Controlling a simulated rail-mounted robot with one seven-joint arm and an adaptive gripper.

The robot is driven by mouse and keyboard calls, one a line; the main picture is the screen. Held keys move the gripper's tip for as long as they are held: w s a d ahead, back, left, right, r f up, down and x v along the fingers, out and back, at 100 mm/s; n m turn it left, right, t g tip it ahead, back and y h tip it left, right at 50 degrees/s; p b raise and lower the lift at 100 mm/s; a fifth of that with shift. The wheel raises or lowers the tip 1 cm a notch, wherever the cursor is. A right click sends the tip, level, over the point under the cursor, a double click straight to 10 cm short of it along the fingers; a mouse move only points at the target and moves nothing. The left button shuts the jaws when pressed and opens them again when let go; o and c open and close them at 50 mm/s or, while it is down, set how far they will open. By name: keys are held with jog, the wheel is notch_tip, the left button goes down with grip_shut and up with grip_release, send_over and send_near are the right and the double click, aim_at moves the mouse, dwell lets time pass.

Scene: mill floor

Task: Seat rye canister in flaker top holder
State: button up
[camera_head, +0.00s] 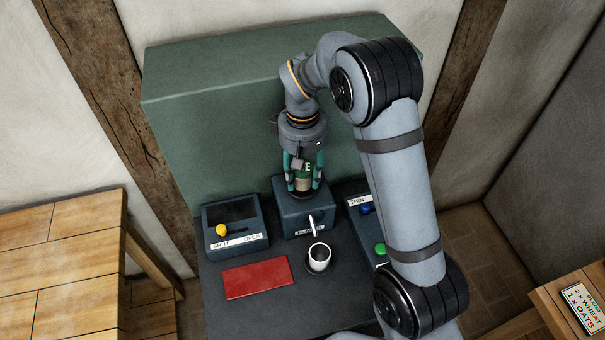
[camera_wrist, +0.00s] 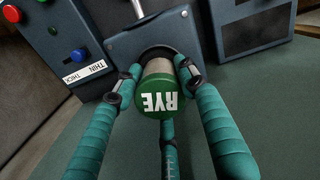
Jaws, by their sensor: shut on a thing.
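The rye canister (camera_wrist: 161,102) has a green lid marked RYE and a pale body. It also shows in the head view (camera_head: 303,178), upright over the flaker. My gripper (camera_head: 302,185) has teal fingers shut around the canister. In the wrist view my gripper (camera_wrist: 157,85) has its fingertips against the canister's sides. The flaker (camera_head: 302,217) is a dark blue-grey box with a lever on its front. Its top holder (camera_wrist: 157,53) is a dark round ring at the canister's lower end. I cannot tell whether the canister is fully down in it.
A white cup (camera_head: 319,256) stands on a dark round base before the flaker. Left is a SHUT/OPEN box (camera_head: 236,230) with a yellow knob. A red mat (camera_head: 258,277) lies in front. A THIN/THICK panel (camera_head: 362,207) stands right. A green housing (camera_head: 210,120) rises behind.

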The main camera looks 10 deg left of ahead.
jog(key=shift+f+b, duration=0.55)
jog(key=shift+f, duration=0.05)
jog(key=o, duration=1.1)
jog(key=shift+o, duration=0.2)
notch_tip(320, 180, up, 11)
jog(key=p, duration=0.9)
jog(key=shift+r, duration=0.15)
jog(key=shift+f, duration=0.25)
notch_tip(320, 180, down, 10)
jog(key=b, duration=0.8)
